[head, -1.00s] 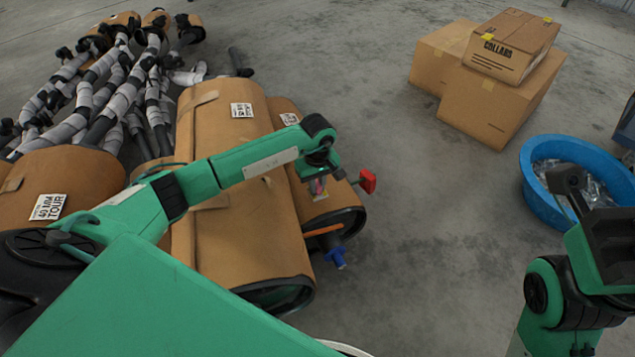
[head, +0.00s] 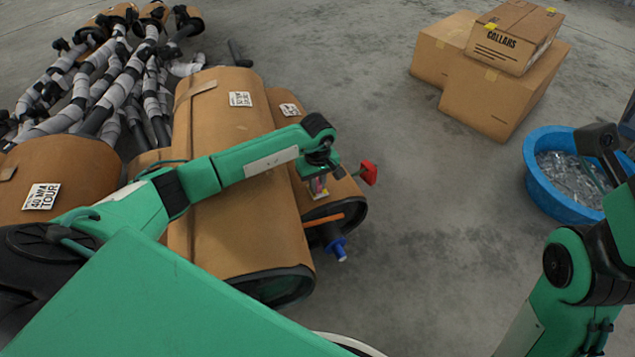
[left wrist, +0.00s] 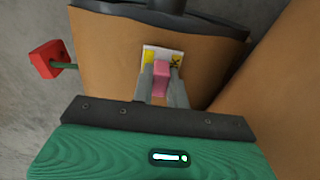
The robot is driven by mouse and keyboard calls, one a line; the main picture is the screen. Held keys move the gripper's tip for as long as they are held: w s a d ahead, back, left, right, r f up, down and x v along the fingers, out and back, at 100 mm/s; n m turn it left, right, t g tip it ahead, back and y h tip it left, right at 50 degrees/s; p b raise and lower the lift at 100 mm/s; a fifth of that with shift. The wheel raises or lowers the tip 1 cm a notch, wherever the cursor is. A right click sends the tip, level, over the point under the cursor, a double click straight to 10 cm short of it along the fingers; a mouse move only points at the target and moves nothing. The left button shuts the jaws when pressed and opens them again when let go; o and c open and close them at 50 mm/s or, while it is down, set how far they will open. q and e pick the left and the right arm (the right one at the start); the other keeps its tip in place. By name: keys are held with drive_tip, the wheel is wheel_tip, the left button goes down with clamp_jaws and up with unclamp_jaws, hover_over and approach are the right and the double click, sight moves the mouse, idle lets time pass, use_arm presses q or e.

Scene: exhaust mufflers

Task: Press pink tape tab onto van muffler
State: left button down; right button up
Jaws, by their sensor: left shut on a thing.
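My left gripper (head: 320,187) is over the front end of the smaller brown muffler (head: 337,201), beside the large one. In the left wrist view, its two grey fingers (left wrist: 161,84) are shut on a pink tape tab (left wrist: 161,76). The tab overlaps a white and yellow label (left wrist: 149,55) on the muffler; I cannot tell whether it touches. The muffler's own tag (head: 290,110) is too small to read. My right gripper (head: 604,150) seems to be the dark part at the right edge; its jaw state is unclear.
The large brown muffler (head: 235,230) lies close along the left side. A red plug (head: 368,172) and a blue plug (head: 338,248) stick out near the muffler's front end. Cardboard boxes (head: 500,95) and a blue tub (head: 566,205) stand right. Bare floor lies between.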

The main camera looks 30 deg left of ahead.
use_arm(q)
drive_tip(key=shift+f+b, duration=0.3)
drive_tip(key=shift+f, duration=0.15)
drive_tip(key=shift+r, duration=0.1)
idle(0.6)
drive_tip(key=shift+r+p, duration=0.4)
drive_tip(key=shift+r, duration=0.05)
drive_tip(key=shift+f, duration=0.4)
idle(1.0)
drive_tip(key=shift+r+p, duration=2.15)
drive_tip(key=shift+r, duration=1.3)
